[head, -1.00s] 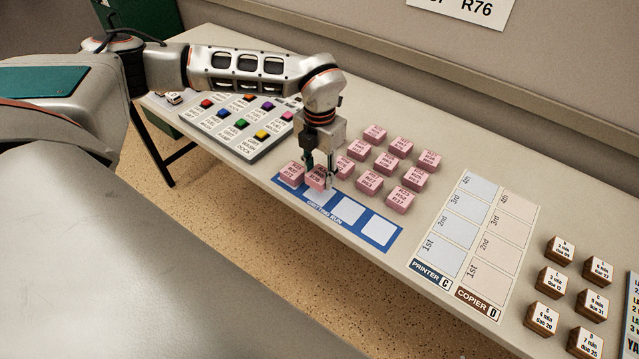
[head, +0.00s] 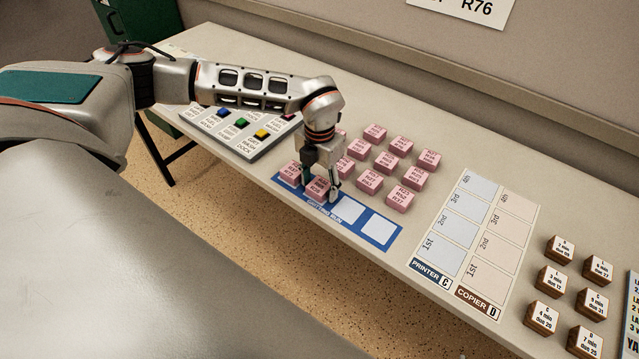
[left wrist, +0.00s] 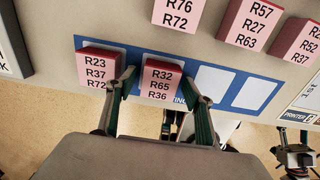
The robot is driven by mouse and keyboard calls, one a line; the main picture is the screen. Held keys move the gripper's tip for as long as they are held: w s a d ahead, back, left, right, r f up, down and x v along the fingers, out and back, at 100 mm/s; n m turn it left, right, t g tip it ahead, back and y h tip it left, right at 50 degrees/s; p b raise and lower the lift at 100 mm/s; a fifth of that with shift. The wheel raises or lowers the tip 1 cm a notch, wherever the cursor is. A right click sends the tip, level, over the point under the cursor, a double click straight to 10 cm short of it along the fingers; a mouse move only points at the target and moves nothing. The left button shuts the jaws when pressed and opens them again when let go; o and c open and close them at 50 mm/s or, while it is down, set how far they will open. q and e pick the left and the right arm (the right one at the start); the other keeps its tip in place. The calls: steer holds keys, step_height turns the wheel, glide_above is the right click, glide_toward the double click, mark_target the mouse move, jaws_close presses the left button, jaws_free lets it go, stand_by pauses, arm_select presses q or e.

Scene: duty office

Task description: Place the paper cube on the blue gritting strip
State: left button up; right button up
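The blue gritting strip (head: 364,237) lies along the table's front edge, with white squares on it. A pink paper cube marked R32 R65 R36 (head: 316,188) sits on its second square from the left; it also shows in the left wrist view (left wrist: 161,82). Another pink cube marked R23 R37 R72 (head: 290,173) sits on the leftmost square, also in the left wrist view (left wrist: 98,68). My left gripper (head: 320,190) is low over the strip, its fingers open on either side of the R32 cube with gaps showing. My right gripper is not clearly seen in the head view.
Several pink cubes (head: 386,162) stand in rows just behind the strip. A button panel (head: 245,140) is to the left. The printer and copier sheet (head: 450,250) and several brown blocks (head: 541,319) are to the right. Two strip squares at right are bare.

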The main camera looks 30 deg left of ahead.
mark_target(320, 185)
arm_select(q)
step_height(320, 185, up, 12)
steer(key=shift+r+b, duration=0.2)
steer(key=shift+b, duration=0.15)
stand_by(0.7)
